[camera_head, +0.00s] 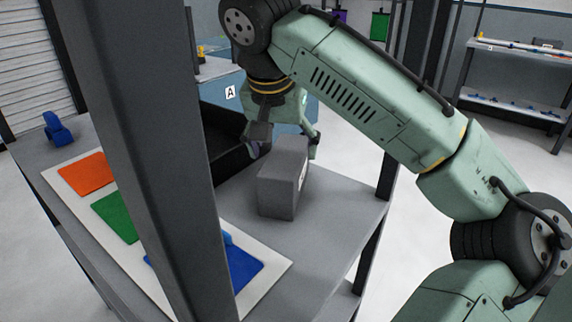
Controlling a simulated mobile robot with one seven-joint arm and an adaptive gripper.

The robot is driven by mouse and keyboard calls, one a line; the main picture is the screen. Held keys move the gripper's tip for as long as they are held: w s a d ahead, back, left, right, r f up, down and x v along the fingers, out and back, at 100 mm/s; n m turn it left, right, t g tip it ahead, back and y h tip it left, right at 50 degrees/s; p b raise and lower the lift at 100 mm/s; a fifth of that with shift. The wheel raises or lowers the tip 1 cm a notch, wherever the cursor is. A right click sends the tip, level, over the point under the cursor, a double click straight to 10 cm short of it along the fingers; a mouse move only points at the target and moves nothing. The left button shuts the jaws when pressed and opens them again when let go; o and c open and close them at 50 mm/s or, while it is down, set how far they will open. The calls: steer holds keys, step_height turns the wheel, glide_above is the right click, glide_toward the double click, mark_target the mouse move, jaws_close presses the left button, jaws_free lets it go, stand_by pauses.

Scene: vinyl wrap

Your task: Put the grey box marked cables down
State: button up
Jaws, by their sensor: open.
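The grey box (279,188) sits upright on the grey table (330,210), near its right end. A pale label shows on its right side, but I cannot read its marking. My gripper (285,143) is over the far top part of the box, pointing down. Its fingers are spread, one to the left of the box and one to the right. I cannot tell whether either finger touches the box.
A black bin (222,150) stands behind the box to the left. A white board (260,277) with orange (86,173), green (115,215) and blue (237,270) patches lies to the left. A dark post (165,150) blocks part of the view. A blue object (56,130) sits far left.

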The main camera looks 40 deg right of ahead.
steer(key=shift+v, duration=2.35)
